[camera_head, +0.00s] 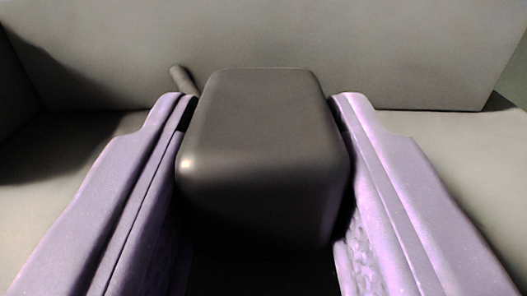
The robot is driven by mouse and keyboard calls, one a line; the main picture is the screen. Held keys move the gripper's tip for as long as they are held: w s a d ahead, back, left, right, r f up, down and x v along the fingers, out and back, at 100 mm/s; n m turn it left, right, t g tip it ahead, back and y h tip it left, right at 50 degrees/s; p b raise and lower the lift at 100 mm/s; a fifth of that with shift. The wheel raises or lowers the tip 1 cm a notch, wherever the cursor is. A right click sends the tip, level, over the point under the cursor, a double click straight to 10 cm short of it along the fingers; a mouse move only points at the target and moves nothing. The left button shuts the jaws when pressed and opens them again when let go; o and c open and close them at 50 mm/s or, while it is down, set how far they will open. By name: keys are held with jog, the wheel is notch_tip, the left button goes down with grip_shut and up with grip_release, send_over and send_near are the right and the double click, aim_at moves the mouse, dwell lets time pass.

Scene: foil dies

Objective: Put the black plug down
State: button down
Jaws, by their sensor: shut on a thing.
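The black plug (262,150) is a dark, rounded block in the middle of the head camera view. A short dark prong (183,79) sticks out past its upper left corner. My gripper (265,115) has two pale purple fingers, one on each side of the plug. It is shut on the plug, with both fingers against its sides. The underside of the plug is in shadow, and I cannot tell whether it touches the surface below.
A grey upright wall or panel (420,55) stands behind the plug. A pale grey surface (455,150) lies below and is bare to the right. A dark shadow (60,145) falls on the left, beside a darker side face (15,85).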

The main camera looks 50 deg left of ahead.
jog(key=shift+f, duration=0.3)
jog(key=c, duration=0.6)
grip_release()
jog(key=shift+r, duration=0.1)
